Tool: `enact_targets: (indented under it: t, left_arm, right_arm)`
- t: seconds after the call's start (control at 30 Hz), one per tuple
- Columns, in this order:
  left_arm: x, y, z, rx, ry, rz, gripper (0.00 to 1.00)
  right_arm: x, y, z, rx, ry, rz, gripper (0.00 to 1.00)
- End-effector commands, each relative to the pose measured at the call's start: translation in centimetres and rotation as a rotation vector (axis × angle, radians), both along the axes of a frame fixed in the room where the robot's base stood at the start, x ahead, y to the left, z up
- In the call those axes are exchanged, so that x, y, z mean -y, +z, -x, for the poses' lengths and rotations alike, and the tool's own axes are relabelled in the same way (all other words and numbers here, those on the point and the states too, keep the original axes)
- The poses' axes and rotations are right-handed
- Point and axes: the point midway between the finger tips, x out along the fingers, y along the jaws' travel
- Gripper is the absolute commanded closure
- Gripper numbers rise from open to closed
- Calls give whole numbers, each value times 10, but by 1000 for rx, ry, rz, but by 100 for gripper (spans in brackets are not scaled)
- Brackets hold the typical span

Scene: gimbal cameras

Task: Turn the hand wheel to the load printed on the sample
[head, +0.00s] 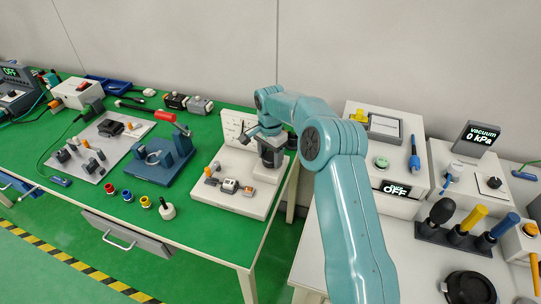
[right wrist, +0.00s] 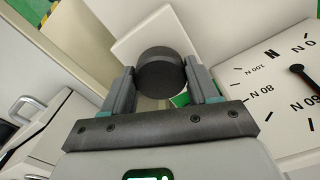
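The white test stand (head: 262,205) is on the right end of the green table. Its upright white panel bears a dial, seen in the right wrist view as a white face (right wrist: 265,85) marked in N, with a dark pointer cut off at the right edge. My right gripper (head: 257,136) is at the stand's dark column (head: 271,158). In the right wrist view its fingers (right wrist: 161,80) flank the dark round hand wheel (right wrist: 160,70) and appear to touch both sides. Small grey and white samples (head: 229,186) lie on the stand's base; their print is unreadable. My left gripper is not visible.
A blue fixture (head: 160,170) with a red handle and several coloured rings (head: 128,195) are left of the stand. A white bench (head: 330,235) with instruments is to the right, across a gap. Green table is bare in front of the stand.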

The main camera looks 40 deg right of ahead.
Motion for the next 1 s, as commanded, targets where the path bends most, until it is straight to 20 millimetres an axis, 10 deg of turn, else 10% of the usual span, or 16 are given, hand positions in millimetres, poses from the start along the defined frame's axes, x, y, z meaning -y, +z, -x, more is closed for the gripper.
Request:
enact_targets:
  t: [0.47, 1.0]
  left_arm:
    - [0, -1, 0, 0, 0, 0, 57]
    - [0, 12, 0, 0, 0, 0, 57]
  right_arm:
    - [0, 9, -1, 3, 1, 1, 16]
    - [0, 139, -1, 6, 0, 2, 16]
